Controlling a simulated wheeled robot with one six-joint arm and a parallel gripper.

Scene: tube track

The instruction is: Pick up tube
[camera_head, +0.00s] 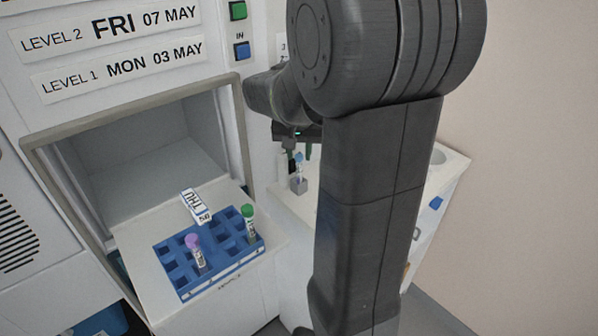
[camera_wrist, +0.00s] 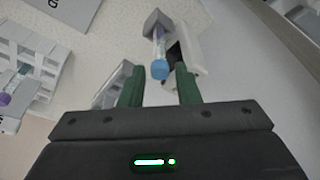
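A tube with a blue cap (camera_head: 299,157) stands in a small grey holder (camera_head: 298,185) on the white counter. My gripper (camera_head: 300,153) is just by it, with green fingers pointing down. In the wrist view, my gripper (camera_wrist: 159,87) is open and empty. The blue-capped tube (camera_wrist: 159,62) shows ahead of the gap between the fingers, apart from both. Its holder (camera_wrist: 156,22) is beyond it.
My arm hides part of the counter. A pale rack (camera_wrist: 30,52) shows left in the wrist view.

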